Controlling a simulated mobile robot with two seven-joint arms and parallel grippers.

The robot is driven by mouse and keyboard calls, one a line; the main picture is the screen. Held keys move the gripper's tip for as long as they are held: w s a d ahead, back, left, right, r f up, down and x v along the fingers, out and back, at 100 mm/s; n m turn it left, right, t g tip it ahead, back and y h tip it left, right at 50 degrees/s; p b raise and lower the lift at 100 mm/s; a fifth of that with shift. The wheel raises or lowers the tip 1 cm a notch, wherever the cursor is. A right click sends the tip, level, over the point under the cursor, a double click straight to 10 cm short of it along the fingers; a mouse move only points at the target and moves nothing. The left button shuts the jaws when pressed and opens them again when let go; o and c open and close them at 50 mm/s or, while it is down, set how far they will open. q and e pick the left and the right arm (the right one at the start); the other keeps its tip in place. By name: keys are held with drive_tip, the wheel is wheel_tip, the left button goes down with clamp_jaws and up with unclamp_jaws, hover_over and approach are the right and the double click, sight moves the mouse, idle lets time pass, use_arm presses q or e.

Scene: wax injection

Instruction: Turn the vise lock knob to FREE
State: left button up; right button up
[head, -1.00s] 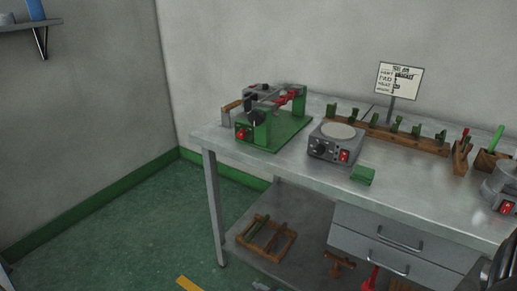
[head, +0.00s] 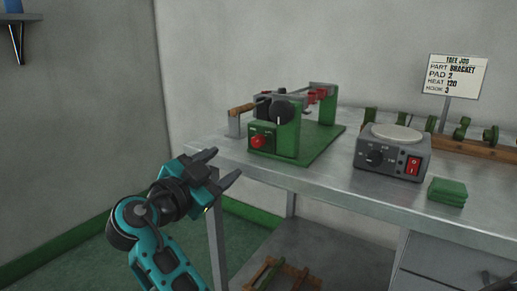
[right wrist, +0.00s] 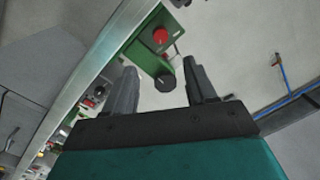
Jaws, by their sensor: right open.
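The green vise machine (head: 325,135) stands at the left end of the metal bench. Its front carries a round black knob (head: 283,111) and, lower, a red knob (head: 258,142). I cannot read any lock or FREE marking. My right gripper (head: 222,165) is open and empty, just off the bench's left front edge, left of and below the knobs, touching neither. In the right wrist view the black knob (right wrist: 165,82) shows between the open fingers, farther off, with the red knob (right wrist: 160,36) above it. My left gripper is not in view.
A grey heater box (head: 392,155) with a dial and red switch stands right of the vise. Green pads (head: 447,191) lie at the bench front. A sign (head: 455,77) and a wooden rack (head: 475,145) stand behind. A wooden handle (head: 242,109) sits left of the vise.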

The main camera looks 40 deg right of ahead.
sight(256, 143)
drive_tip(key=p+x, duration=0.2)
drive_tip(key=x, duration=1)
drive_tip(key=shift+p, duration=0.35)
drive_tip(key=shift+w+d, duration=0.2)
drive_tip(key=shift+d, duration=0.15)
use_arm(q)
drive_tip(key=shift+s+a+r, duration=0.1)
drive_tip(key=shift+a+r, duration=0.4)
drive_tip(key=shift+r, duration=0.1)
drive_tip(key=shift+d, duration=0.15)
use_arm(e)
clamp_jaws()
